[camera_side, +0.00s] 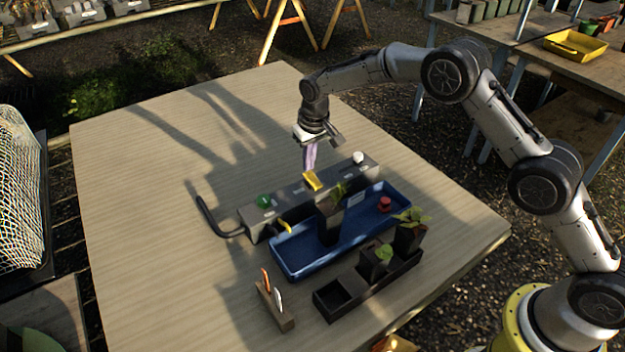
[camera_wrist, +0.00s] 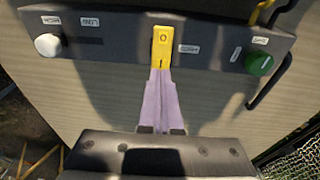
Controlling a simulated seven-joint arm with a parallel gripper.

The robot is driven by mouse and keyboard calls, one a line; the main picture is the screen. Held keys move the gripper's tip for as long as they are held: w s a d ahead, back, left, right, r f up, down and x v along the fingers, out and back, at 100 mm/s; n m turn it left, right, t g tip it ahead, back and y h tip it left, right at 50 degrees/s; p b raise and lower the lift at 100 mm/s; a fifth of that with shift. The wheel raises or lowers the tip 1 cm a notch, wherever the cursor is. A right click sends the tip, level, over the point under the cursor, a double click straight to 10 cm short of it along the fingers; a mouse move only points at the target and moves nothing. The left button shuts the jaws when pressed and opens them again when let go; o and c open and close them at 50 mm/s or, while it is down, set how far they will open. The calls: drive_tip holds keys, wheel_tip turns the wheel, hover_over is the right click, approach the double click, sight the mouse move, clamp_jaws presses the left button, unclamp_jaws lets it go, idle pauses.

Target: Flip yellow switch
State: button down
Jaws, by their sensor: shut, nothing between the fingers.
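The yellow switch (camera_side: 313,181) is a flat rocker on the top of a long dark control box (camera_side: 342,181), about midway along it. In the wrist view the yellow switch (camera_wrist: 163,48) shows a small round mark at one end. My gripper (camera_side: 309,166) points down just above and behind the switch, its pale purple fingers together with nothing between them. In the wrist view the fingertips of my gripper (camera_wrist: 160,76) reach the near end of the switch. I cannot tell whether they touch it.
The box also carries a green knob (camera_side: 263,201) and a white knob (camera_side: 358,157). A blue tray (camera_side: 290,264) with a dark pot and a red button (camera_side: 384,204) stands in front. A dark planter holder (camera_side: 334,299) and a small tool block (camera_side: 275,306) are nearer. The left tabletop is clear.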

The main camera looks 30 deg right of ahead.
drive_tip(key=shift+f, duration=0.95)
idle(0.5)
drive_tip(key=shift+r, duration=3.55)
drive_tip(key=shift+d, duration=0.1)
wheel_tip(320, 180, up, 9)
drive_tip(key=t, duration=0.1)
hover_over(309, 173)
drive_tip(key=d, duration=0.2)
drive_tip(key=s+d+r+t, duration=0.1)
drive_tip(key=s+d+r, duration=0.1)
drive_tip(key=s+r, duration=0.4)
drive_tip(key=s+d+r+t, duration=0.1)
drive_tip(key=s+d+r, duration=0.15)
drive_tip(key=r, duration=0.55)
drive_tip(key=s+d+r+m+t, duration=0.1)
drive_tip(key=s+r, duration=0.2)
drive_tip(key=s, duration=0.4)
drive_tip(key=s+d+r, duration=0.2)
drive_tip(key=s, duration=0.5)
drive_tip(key=s+f, duration=0.6)
drive_tip(key=s, duration=0.4)
drive_tip(key=s+d+f+n, duration=0.1)
drive_tip(key=s+f, duration=0.4)
drive_tip(key=s, duration=0.6)
drive_tip(key=shift+d+f, duration=0.15)
drive_tip(key=shift+f, duration=0.25)
